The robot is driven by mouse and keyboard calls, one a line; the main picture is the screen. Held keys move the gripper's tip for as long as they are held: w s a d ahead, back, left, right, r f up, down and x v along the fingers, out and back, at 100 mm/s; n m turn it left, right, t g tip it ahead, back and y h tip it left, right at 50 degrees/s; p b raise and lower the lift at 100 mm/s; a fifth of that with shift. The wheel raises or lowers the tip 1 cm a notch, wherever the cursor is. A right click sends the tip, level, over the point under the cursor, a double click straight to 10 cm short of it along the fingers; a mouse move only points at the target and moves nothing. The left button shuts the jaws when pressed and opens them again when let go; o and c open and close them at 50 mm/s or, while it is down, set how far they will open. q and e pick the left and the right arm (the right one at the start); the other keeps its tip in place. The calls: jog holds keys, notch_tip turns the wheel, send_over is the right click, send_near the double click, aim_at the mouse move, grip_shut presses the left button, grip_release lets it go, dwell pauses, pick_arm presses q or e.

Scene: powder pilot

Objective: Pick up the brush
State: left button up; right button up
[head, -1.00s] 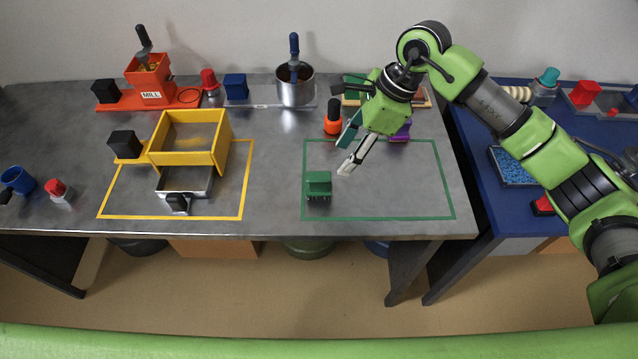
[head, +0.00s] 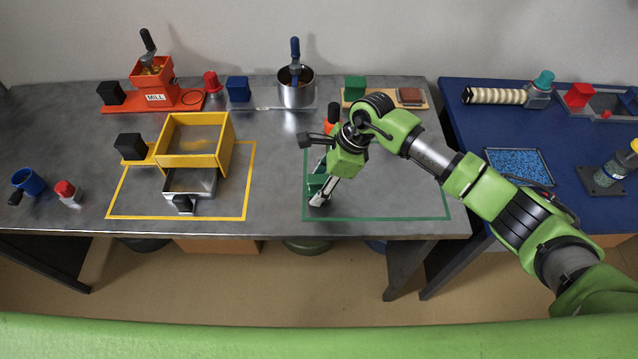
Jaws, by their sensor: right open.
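A small green block-shaped thing, which I take to be the brush (head: 315,181), is at the left side of the green outlined area on the grey table. My right gripper (head: 319,190) is open and reaches down right at it, with a pale finger in front of its right part. The gripper hides much of the brush, and I cannot tell whether the fingers touch it. My left gripper is not in view.
The green outline (head: 400,218) is otherwise clear on its right. An orange-topped item (head: 331,126) stands close behind my right gripper. A yellow frame box (head: 196,141) stands left, a metal pot (head: 296,91) behind. The table's front edge is near.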

aim_at(318, 180)
jog(key=c, duration=1.2)
jog(key=shift+r+b, duration=0.45)
jog(key=r, duration=0.1)
jog(key=r+b, duration=0.1)
jog(key=shift+s+r, duration=0.2)
jog(key=shift+r, duration=0.15)
jog(key=s+r+b, duration=0.1)
jog(key=s+r, duration=0.2)
jog(key=s, duration=0.1)
jog(key=s+r+b, duration=0.1)
jog(key=s+r, duration=0.2)
jog(key=s, duration=0.2)
jog(key=s+r+b, duration=0.2)
jog(key=s+r, duration=0.1)
jog(key=s, duration=0.1)
jog(key=shift+s+r, duration=0.2)
jog(key=shift+s, duration=0.15)
